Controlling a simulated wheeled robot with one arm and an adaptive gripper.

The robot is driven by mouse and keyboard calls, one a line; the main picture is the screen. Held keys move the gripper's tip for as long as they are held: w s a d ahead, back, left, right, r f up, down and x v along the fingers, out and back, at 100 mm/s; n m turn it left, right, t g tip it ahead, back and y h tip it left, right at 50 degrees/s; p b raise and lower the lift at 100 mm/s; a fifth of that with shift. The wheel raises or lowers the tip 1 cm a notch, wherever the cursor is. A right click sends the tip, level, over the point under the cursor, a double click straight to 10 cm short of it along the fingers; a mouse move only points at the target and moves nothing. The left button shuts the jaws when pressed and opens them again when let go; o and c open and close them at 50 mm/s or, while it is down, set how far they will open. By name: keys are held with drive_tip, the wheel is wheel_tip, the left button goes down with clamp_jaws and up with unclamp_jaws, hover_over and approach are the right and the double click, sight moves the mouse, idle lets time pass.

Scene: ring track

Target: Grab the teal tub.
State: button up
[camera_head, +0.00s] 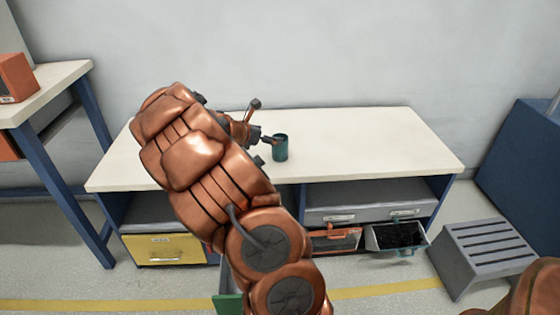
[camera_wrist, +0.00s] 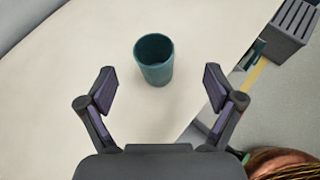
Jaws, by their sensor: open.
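The teal tub (camera_head: 280,148) is a small open-topped cylinder standing upright on the white workbench top (camera_head: 360,140). It also shows in the wrist view (camera_wrist: 156,62), ahead of my fingers and roughly centred between them. My gripper (camera_wrist: 158,86) is open and empty, with the fingers spread apart. In the head view my gripper (camera_head: 262,136) is just left of the tub, partly hidden by my own copper arm. The tub appears apart from both fingers in the wrist view.
A yellow drawer (camera_head: 163,248), a grey drawer (camera_head: 362,215) and an open bin with dark contents (camera_head: 398,236) are under the bench. A grey step stool (camera_head: 492,252) stands at right. Another table (camera_head: 45,92) stands at left. The bench top right of the tub is clear.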

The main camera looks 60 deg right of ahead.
sight(285, 138)
drive_tip(key=shift+n, duration=0.3)
drive_tip(key=b+x, duration=0.1)
drive_tip(key=x, duration=0.4)
drive_tip(key=w+f+b+x, duration=0.1)
drive_tip(key=x, duration=0.2)
drive_tip(key=shift+a+f+b, duration=0.1)
drive_tip(key=shift+f+b, duration=0.15)
drive_tip(key=shift+b, duration=0.05)
drive_tip(key=shift+d, duration=0.35)
drive_tip(key=shift+c, duration=0.2)
drive_tip(key=c, duration=1.2)
drive_tip(key=shift+r, duration=0.1)
